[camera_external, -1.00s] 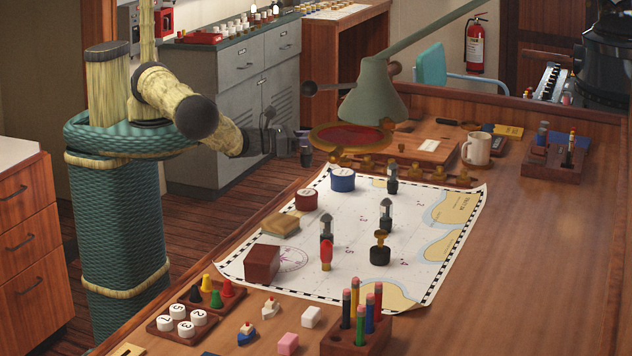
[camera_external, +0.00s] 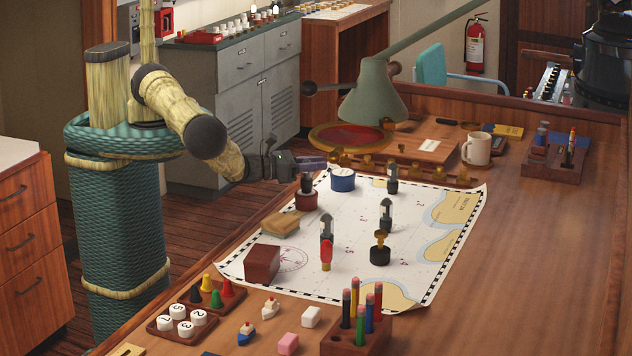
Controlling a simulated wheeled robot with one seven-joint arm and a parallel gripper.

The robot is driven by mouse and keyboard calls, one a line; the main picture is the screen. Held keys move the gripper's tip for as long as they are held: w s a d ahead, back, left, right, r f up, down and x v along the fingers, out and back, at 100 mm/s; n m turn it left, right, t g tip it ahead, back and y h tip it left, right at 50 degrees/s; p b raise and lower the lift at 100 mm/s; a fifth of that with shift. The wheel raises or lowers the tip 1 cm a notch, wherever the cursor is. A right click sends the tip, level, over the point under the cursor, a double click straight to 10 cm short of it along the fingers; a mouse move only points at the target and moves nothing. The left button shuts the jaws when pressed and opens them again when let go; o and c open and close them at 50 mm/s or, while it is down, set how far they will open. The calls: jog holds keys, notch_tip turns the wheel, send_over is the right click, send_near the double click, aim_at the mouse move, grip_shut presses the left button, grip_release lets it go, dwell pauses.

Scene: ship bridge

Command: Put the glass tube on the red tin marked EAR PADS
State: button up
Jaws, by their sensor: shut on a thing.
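The red tin (camera_external: 306,202) stands on the chart near its left edge, beside the blue tin (camera_external: 343,181); its lettering is too small to read. My gripper (camera_external: 309,166) is over the red tin, shut on the glass tube (camera_external: 307,184). The tube is upright, its dark lower part showing below the fingers and its upper part hidden by them. Its lower end is at the tin's top; I cannot tell whether they touch. Similar dark-based glass pieces stand elsewhere on the chart, one behind a red-topped piece (camera_external: 326,254).
The chart (camera_external: 345,275) also holds a dark red box (camera_external: 262,264), a tan packet (camera_external: 280,224) and a black-and-brass stamp (camera_external: 380,248). The green lamp (camera_external: 374,100) and a round red-topped stand (camera_external: 350,137) are behind the tins.

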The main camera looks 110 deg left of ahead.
jog(key=shift+f, duration=0.1)
jog(key=o, duration=0.9)
jog(key=shift+o, duration=0.3)
jog(key=shift+r, duration=0.25)
jog(key=p+v, duration=0.2)
jog(key=v, duration=1)
jog(key=shift+p, duration=0.35)
